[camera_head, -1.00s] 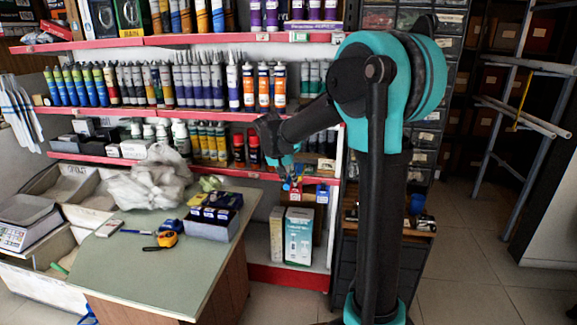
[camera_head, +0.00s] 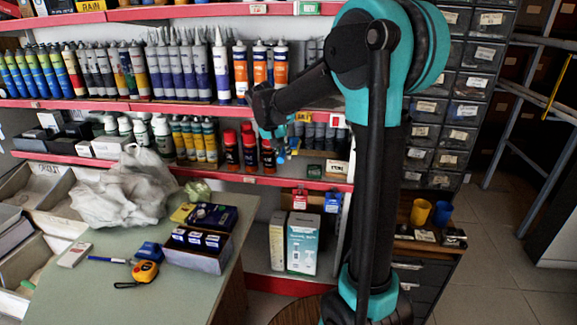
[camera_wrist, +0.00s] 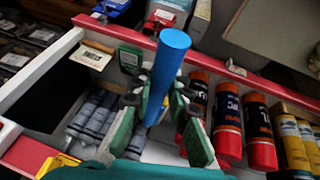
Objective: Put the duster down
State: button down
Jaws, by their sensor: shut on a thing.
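My gripper (camera_wrist: 158,105) is shut on a plain blue cylinder, the duster (camera_wrist: 171,52), in the wrist view. The duster sticks out beyond the green-padded fingers, slanting up and slightly right. In the head view my gripper (camera_head: 278,137) hangs in front of the red-edged shelf, beside red-capped cans. The duster shows there only as a small blue patch (camera_head: 281,157), too small to make out its form.
Red-capped cans (camera_wrist: 228,124) stand close to the fingers. A green-topped table (camera_head: 100,288) holds a tape measure (camera_head: 145,272), a plastic bag (camera_head: 126,190) and boxes. A low cabinet top (camera_head: 410,247) at right carries yellow and blue cups. Floor (camera_head: 490,230) is clear at right.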

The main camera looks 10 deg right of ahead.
notch_tip(320, 180, down, 10)
jog(key=shift+r, duration=0.2)
jog(key=shift+f, duration=0.1)
dwell(0.3)
jog(key=c, duration=1.4)
grip_release()
jog(key=shift+c, duration=0.2)
jog(key=v, duration=1.2)
jog(key=s+d+f+n+y, duration=0.1)
jog(key=s+d+f, duration=0.2)
jog(key=s+f, duration=0.2)
jog(key=s+d+f+n+y, duration=0.1)
jog(key=s+d+f, duration=0.3)
jog(key=s, duration=0.8)
jog(key=s+d+f+n+y, duration=0.1)
jog(key=s+d+f, duration=0.3)
jog(key=s+f, duration=0.3)
jog(key=shift+s+t, duration=0.3)
jog(key=shift+s, duration=0.6)
jog(key=shift+o, duration=0.2)
jog(key=shift+d, duration=0.15)
